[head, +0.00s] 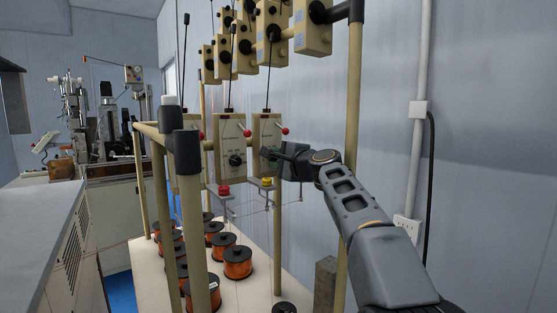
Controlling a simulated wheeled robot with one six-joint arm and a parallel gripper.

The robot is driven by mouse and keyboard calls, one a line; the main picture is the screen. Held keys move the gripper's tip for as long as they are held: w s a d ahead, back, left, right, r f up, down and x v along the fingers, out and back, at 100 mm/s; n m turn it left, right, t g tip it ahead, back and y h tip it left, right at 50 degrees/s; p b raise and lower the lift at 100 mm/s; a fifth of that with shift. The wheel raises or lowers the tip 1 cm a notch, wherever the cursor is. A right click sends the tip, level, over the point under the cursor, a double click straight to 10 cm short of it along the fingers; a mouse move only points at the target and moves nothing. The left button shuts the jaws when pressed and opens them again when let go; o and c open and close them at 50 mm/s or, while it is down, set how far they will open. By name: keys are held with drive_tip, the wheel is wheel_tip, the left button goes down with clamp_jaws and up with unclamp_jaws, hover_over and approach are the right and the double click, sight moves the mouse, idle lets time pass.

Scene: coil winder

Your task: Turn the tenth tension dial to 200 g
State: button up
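Two beige tension boxes face me on the frame in the middle of the head view. The left box (232,140) shows a black round dial (236,160) with small markings too tiny to read. The right box (265,127) has its lower part covered by my gripper (270,153), and any dial there is hidden. My gripper reaches in from the right, its dark fingertips at or very near that box's face. I cannot tell whether it touches a dial or how far the fingers are apart. No number marks a tenth dial legibly.
Red-tipped levers (285,131) stick out from the boxes. Red (224,190) and yellow (267,182) knobs sit on brackets below. Frame posts (188,220) stand in front. Copper wire spools (237,262) stand on the white base. More beige boxes (271,32) hang above.

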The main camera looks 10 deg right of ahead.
drive_tip(key=o, duration=0.9)
drive_tip(key=shift+s, duration=0.1)
drive_tip(key=shift+b+v, duration=1.15)
drive_tip(key=shift+v, duration=2.55)
